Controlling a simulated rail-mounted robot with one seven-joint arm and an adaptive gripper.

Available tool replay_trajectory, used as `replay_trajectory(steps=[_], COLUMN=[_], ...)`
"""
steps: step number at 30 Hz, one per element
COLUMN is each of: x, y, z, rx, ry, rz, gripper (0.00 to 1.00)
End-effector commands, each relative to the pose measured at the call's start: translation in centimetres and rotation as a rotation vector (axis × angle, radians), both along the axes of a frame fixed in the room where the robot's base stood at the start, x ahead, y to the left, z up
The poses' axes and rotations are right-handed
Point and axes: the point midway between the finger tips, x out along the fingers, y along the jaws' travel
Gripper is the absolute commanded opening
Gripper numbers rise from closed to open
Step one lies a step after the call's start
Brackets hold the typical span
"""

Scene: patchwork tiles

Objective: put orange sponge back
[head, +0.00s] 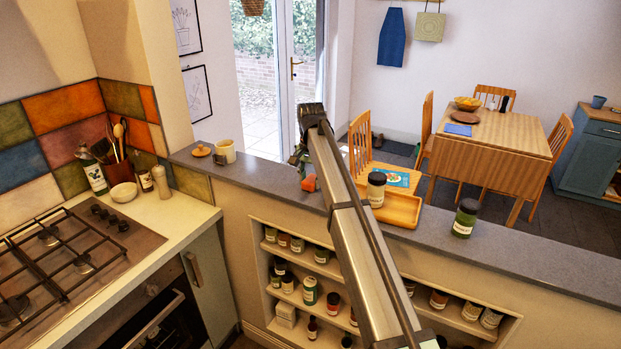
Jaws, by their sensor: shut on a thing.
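The orange sponge (309,184) shows as a small orange patch low over the grey ledge, left of the wooden tray. My gripper (303,171) is just above it, shut on it. My arm hides much of the gripper and part of the ledge. I cannot tell whether the sponge touches the ledge.
Shelves of jars (310,291) sit below. The ledge is clear between mug and gripper.

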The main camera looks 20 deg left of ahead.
Motion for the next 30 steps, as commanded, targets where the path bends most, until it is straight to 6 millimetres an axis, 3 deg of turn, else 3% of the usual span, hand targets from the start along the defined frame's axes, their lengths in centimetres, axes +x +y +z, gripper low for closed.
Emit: replay_trajectory(steps=[8,9,11,23,30], x=[0.0,0.0,0.0,0.0,0.2], y=[0.0,0.0,0.0,0.0,0.1], z=[-0.3,-0.3,-0.2,0.1,2.9], rx=[0.000,0.000,0.000,0.001,0.002], ry=[0.000,0.000,0.000,-0.001,-0.002], rz=[0.000,0.000,0.000,0.000,0.000], gripper=[0.09,0.50,0.71,0.71,0.71])
